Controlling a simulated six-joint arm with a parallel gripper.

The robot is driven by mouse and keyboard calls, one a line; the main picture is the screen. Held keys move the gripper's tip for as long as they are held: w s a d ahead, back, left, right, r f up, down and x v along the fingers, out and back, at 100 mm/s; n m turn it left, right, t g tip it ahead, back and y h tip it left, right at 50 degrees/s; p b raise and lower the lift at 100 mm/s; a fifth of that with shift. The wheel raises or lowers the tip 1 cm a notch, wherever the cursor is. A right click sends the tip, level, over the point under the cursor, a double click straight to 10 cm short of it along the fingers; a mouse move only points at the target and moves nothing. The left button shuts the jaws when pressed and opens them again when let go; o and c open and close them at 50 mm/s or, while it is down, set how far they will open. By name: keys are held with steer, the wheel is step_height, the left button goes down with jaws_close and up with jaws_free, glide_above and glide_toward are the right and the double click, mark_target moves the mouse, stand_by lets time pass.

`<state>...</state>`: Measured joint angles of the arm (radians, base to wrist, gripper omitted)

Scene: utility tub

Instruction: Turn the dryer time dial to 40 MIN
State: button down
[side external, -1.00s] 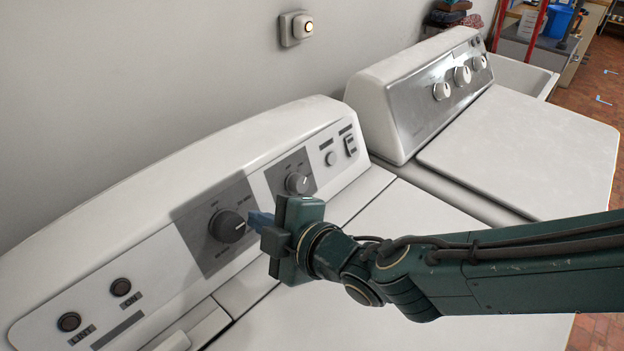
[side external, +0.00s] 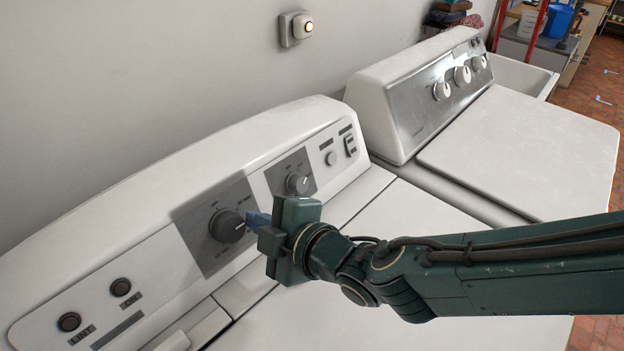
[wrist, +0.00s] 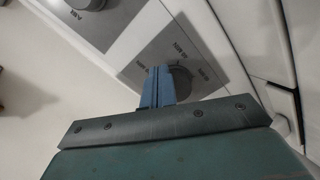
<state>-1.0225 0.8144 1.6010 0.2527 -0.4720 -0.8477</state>
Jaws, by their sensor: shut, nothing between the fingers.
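The large dark grey time dial (side external: 227,226) sits on a grey square panel (side external: 196,236) of the near dryer's console. Its white pointer line faces right, toward my fingers. My gripper (side external: 254,221) is shut and empty, with its blue fingertips at the dial's right side. In the wrist view the shut fingers (wrist: 157,84) overlap the left part of the dial (wrist: 181,82). They look very close to the dial, but I cannot tell whether they touch.
A smaller knob (side external: 297,183) and a rocker switch (side external: 350,146) sit farther right on the console. Two dark round buttons (side external: 69,321) are at its left end. A second machine with several white knobs (side external: 441,91) stands behind. The dryer top (side external: 290,325) is clear.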

steer(key=shift+s+a, duration=0.15)
steer(key=shift+a, duration=0.05)
stand_by(0.3)
steer(key=shift+s+a+f, duration=0.1)
steer(key=shift+s+f, duration=0.35)
steer(key=shift+f, duration=0.15)
stand_by(0.3)
steer(key=shift+w+d+f, duration=0.1)
steer(key=shift+d, duration=0.1)
steer(key=shift+w+d+f, duration=0.15)
steer(key=shift+d+f, duration=0.05)
steer(key=shift+d, duration=0.1)
steer(key=v, duration=0.6)
stand_by(0.6)
steer(key=shift+w, duration=0.1)
